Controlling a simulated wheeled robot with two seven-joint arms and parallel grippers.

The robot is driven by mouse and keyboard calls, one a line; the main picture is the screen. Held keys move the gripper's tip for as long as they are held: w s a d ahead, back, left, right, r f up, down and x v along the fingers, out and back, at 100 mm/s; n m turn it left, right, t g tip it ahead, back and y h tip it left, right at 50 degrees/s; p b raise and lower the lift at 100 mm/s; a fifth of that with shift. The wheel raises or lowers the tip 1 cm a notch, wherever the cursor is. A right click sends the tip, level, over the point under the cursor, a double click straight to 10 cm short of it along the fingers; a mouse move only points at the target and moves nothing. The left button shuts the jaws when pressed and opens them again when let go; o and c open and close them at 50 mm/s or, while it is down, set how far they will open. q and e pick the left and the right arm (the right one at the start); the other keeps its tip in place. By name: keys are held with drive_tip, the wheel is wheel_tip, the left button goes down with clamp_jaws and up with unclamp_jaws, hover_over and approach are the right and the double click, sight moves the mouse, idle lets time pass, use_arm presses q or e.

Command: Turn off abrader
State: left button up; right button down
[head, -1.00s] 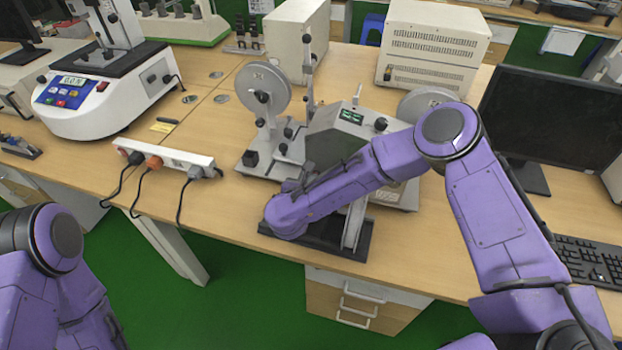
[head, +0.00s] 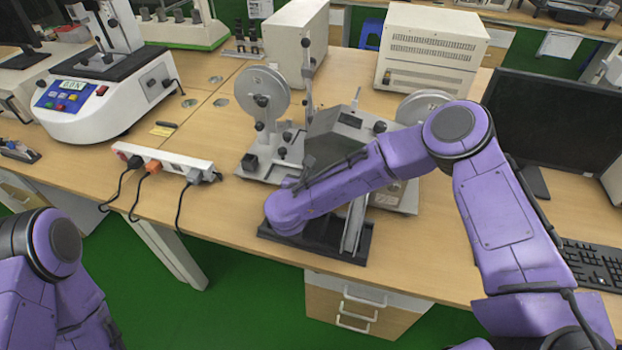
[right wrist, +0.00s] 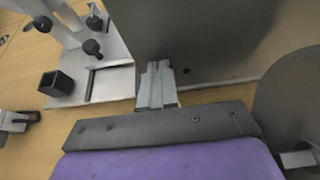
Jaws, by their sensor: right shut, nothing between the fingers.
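The abrader (head: 325,135) stands on the bench in the middle of the head view, a grey-bodied machine with wheel-like discs on both sides. Its small display (head: 350,119) is dark. My right arm reaches across its front and hides the lower front. In the right wrist view my right gripper (right wrist: 157,80) is shut and empty, its fingertips close to the abrader's grey panel (right wrist: 205,40); I cannot tell whether they touch. The abrader's switch cannot be made out. My left gripper is out of view; only part of my left arm shows at lower left.
A white power strip (head: 165,162) with several plugs lies left of the abrader. A white tester (head: 108,98) stands farther left. A beige box (head: 432,50) is behind. A monitor (head: 550,120) and keyboard (head: 590,262) are at right.

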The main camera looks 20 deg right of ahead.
drive_tip(key=r+b+v, duration=0.1)
drive_tip(key=b+v, duration=0.1)
drive_tip(key=v, duration=1.1)
drive_tip(key=shift+b, duration=0.3)
